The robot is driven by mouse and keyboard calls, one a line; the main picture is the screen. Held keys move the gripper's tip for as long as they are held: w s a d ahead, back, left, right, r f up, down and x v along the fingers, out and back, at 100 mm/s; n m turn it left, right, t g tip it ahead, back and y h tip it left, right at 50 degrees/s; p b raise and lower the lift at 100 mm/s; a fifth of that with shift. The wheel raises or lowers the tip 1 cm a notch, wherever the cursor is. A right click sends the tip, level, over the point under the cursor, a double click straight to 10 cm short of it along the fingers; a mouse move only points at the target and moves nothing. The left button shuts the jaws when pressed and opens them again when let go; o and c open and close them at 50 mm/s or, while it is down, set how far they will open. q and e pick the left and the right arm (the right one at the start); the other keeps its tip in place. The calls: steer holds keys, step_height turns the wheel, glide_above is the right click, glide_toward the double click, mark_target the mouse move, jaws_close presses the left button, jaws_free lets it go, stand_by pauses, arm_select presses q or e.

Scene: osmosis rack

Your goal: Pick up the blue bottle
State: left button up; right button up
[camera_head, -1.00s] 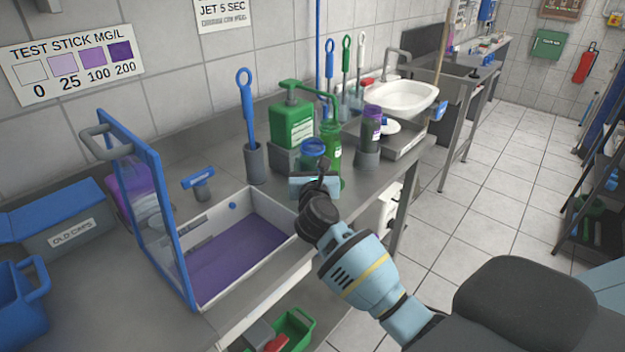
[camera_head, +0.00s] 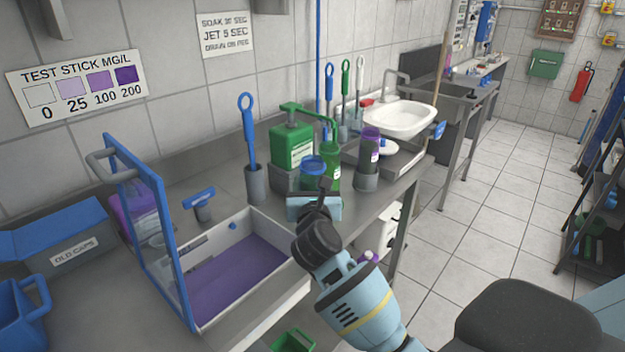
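The blue bottle (camera_head: 313,178), with a wide blue cap, stands upright on the steel counter in front of a green pump bottle. A slim green bottle (camera_head: 332,170) stands close to its right. My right gripper (camera_head: 320,200) is in front of the blue bottle, at about the height of its lower part, and hides its base. The gripper's fingers are seen from behind and partly hidden, so I cannot tell whether they are apart or touch the bottle. My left gripper is not in view.
A purple-capped bottle (camera_head: 369,153) stands in a grey holder to the right. A grey cup (camera_head: 256,184) with a blue brush stands to the left. A tray with purple liquid (camera_head: 240,280) and a blue-framed screen (camera_head: 150,225) take up the near counter. A sink (camera_head: 398,120) lies beyond.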

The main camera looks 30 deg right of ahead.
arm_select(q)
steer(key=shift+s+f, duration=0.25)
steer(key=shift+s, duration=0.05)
arm_select(e)
steer(key=r+v, duration=0.1)
steer(key=v, duration=1)
steer(key=shift+s, duration=0.15)
